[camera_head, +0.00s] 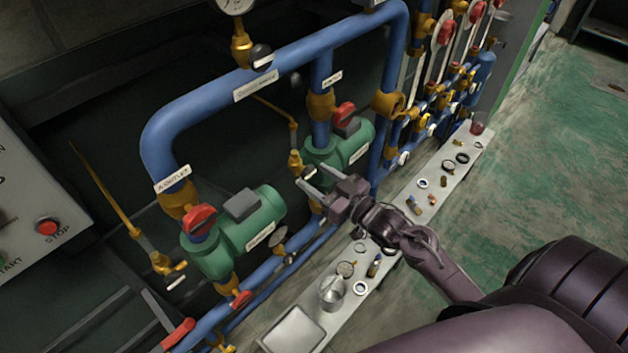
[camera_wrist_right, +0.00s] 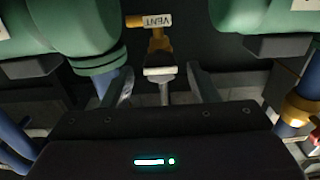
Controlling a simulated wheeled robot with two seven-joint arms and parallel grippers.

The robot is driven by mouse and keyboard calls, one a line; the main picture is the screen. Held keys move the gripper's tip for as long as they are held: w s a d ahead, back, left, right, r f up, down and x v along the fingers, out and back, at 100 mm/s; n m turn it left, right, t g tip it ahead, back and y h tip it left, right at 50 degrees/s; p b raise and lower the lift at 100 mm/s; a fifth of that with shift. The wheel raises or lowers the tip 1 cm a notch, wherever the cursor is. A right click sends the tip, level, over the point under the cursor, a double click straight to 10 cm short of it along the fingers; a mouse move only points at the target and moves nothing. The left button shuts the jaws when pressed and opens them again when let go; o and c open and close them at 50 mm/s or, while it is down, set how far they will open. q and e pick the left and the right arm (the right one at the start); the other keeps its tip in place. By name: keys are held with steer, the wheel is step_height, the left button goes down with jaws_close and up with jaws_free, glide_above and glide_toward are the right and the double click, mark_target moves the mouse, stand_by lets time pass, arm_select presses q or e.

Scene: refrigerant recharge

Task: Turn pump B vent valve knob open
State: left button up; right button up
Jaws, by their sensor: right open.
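A brass vent valve (camera_head: 295,160) stands on a thin brass pipe beside the farther green pump (camera_head: 345,150). In the right wrist view, the valve (camera_wrist_right: 158,42) carries a white tag reading VENT, with a pale knob (camera_wrist_right: 160,72) below it. My right gripper (camera_head: 306,180) is open and reaches in from the right to this valve. In the right wrist view, the knob shows between the fingers of the gripper (camera_wrist_right: 161,85), with a visible gap on each side. I cannot read the pump label clearly. My left gripper is not in view.
The nearer green pump (camera_head: 240,235) has its own brass vent valve (camera_head: 162,264) at left. Blue pipes (camera_head: 255,75) frame the pumps. A narrow bench (camera_head: 385,262) with a cup, gauges and small fittings lies under my right arm. Green floor (camera_head: 540,150) is open at right.

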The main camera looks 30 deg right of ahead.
steer(key=shift+w+a+f+b, duration=0.15)
steer(key=shift+w+a+b, duration=0.15)
steer(key=shift+w, duration=0.35)
steer(key=shift+s, duration=0.1)
steer(key=shift+c, duration=1.2)
steer(key=shift+d+p, duration=0.1)
steer(key=shift+p, duration=0.2)
steer(key=c, duration=0.7)
steer(key=n, duration=0.2)
steer(key=shift+n+b, duration=0.35)
steer(key=shift+n, duration=0.95)
steer(key=n+b, duration=0.1)
steer(key=n, duration=0.2)
steer(key=shift+n, duration=0.7)
